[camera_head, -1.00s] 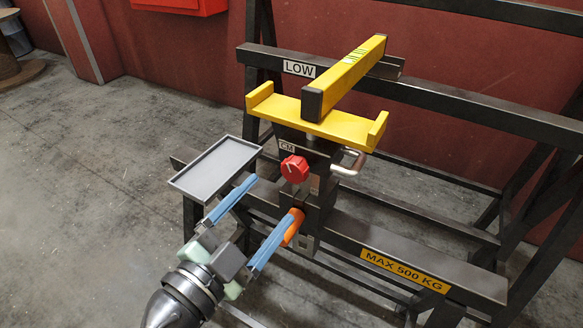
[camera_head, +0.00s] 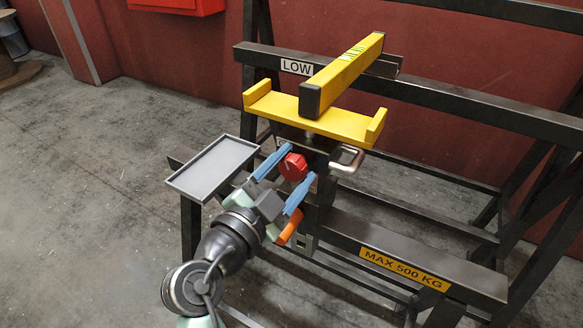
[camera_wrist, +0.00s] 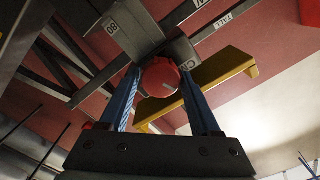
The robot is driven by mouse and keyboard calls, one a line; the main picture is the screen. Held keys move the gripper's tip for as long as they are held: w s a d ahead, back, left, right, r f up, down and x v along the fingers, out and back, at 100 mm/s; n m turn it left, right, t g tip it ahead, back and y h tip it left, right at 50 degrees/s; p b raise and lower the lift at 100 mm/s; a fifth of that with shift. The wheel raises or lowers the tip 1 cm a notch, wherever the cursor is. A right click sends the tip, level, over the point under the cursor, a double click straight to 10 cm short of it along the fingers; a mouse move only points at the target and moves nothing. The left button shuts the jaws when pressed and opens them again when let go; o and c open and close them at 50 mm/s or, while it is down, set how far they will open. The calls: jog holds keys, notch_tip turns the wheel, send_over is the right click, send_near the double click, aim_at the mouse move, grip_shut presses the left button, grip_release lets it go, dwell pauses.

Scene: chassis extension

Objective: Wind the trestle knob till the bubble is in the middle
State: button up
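The red trestle knob (camera_head: 293,167) sits on the front of the dark clamp block. My gripper (camera_head: 287,176) has its two blue fingers open on either side of the knob. In the wrist view the knob (camera_wrist: 160,78) lies between the fingertips (camera_wrist: 163,90); I cannot tell whether they touch it. A yellow spirit level (camera_head: 345,72) rests across the yellow cradle (camera_head: 310,115) above the knob. A green vial window (camera_head: 354,51) shows on its top, but the bubble is too small to make out.
A grey tray (camera_head: 213,168) stands left of the clamp. A metal handle (camera_head: 347,160) sticks out right of the knob, and an orange part (camera_head: 291,226) is below. Dark rails, one with a "MAX 500 KG" label (camera_head: 405,268), surround the block.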

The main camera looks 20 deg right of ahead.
grip_shut()
jog(key=shift+n, duration=0.3)
